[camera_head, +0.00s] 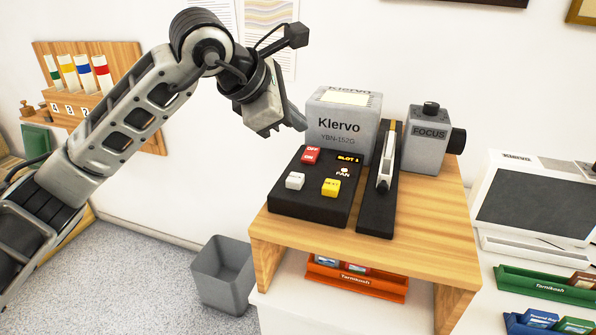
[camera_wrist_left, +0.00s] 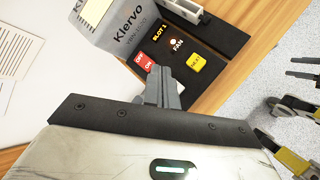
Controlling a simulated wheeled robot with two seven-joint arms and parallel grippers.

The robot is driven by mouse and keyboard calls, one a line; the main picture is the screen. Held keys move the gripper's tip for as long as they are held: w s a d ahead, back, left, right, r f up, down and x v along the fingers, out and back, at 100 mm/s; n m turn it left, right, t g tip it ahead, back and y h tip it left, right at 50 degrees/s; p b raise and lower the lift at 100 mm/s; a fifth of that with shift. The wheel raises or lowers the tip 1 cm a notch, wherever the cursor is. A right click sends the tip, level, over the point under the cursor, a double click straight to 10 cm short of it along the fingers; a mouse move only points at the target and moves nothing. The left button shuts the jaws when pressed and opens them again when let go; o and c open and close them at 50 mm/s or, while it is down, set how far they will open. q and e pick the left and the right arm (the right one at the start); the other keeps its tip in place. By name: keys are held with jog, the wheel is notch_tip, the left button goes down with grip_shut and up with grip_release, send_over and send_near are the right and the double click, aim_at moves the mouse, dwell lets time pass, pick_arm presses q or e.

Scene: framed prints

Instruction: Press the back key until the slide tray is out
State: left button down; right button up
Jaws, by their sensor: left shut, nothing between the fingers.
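The control panel (camera_head: 284,201) is a black box in front of the grey Klervo projector (camera_head: 343,125). It has a white key (camera_head: 295,181), whose label is too small to read, a yellow NEXT key (camera_head: 330,187), a red OFF/ON switch (camera_head: 310,155) and a display reading SLOT 1 (camera_head: 347,159). The long black slide tray (camera_head: 377,211) lies along the projector's right side.
The projector stands on a wooden stand (camera_head: 420,230), with a FOCUS unit (camera_head: 428,140) at right and an orange tray (camera_head: 356,280) below. A grey bin (camera_head: 223,275) stands on the floor at left. A screen device (camera_head: 535,200) is at right.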

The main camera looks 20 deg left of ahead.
aim_at(291, 179)
pick_arm(q)
jog(key=shift+w+a+r+y, duration=0.2)
jog(key=shift+a+r+y, duration=0.1)
jog(key=shift+a+r, duration=0.15)
pick_arm(e)
jog(key=shift+s+f, duration=0.1)
pick_arm(q)
jog(key=shift+f, duration=0.15)
pick_arm(e)
jog(key=shift+f, duration=0.15)
